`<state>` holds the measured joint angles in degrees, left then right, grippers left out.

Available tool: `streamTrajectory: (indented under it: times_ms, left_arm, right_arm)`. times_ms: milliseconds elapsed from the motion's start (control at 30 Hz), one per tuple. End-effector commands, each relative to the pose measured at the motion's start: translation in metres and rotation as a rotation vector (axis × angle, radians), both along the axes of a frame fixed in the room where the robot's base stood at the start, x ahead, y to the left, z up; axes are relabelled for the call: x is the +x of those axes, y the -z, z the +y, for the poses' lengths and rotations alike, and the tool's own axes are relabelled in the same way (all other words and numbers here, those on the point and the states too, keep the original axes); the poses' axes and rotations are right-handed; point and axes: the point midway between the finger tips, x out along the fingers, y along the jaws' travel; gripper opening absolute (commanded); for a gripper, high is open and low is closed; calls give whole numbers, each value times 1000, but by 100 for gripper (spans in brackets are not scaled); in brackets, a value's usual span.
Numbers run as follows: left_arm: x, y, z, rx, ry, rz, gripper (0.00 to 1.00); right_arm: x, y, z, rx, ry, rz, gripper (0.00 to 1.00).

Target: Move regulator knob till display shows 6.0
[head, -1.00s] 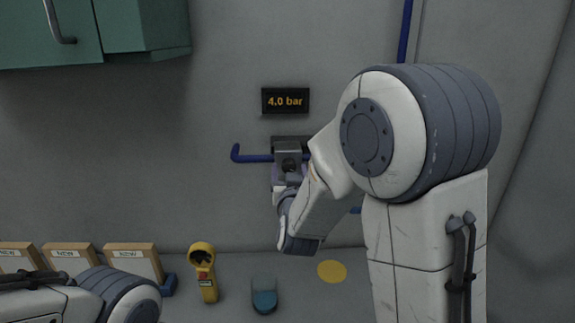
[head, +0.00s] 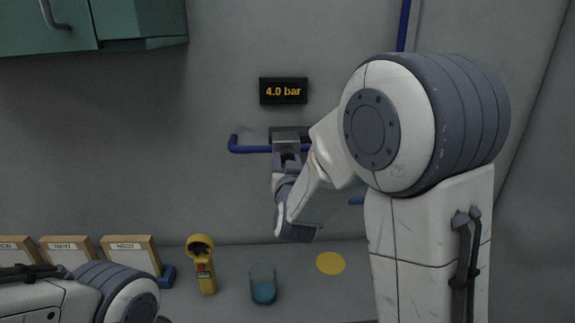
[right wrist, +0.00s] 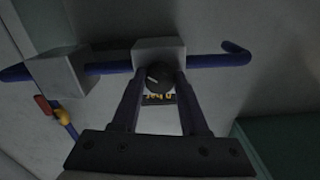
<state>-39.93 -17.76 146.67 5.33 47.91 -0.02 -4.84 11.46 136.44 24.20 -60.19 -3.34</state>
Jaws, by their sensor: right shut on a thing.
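The display (head: 283,91) on the wall reads 4.0 bar. Below it is the grey regulator block (head: 286,134) on a blue pipe. My right gripper (head: 286,158) is at the front of the block. The right wrist view shows the dark round knob (right wrist: 159,77) with a light pointer mark, between the fingertips of my right gripper (right wrist: 160,80), which is shut on it. Part of the display (right wrist: 159,99) shows between the fingers there. In the head view the knob is hidden by the gripper. My left gripper is out of view; only its arm shows at lower left.
Blue pipe (head: 250,149) runs along the wall beside the block. A green cabinet (head: 140,20) hangs upper left. Below are several framed boxes (head: 130,253), a yellow handheld device (head: 203,270), a clear cup with blue contents (head: 263,287) and a yellow disc (head: 330,263).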

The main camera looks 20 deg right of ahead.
Motion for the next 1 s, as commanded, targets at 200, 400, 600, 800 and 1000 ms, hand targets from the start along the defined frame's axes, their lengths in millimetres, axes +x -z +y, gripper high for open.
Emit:
streamTrajectory:
  times_ms: [200,400,600,800,1000]
  left_arm:
    - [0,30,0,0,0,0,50]
    - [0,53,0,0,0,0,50]
    - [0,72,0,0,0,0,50]
    - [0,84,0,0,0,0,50]
    - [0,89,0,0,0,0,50]
  right_arm:
    - [0,5,0,151,1,-50,0]
    - [0,5,0,307,1,-92,0]
    - [0,4,0,440,1,-130,0]
    - [0,2,0,532,2,-155,0]
    - [0,1,0,578,3,-167,0]
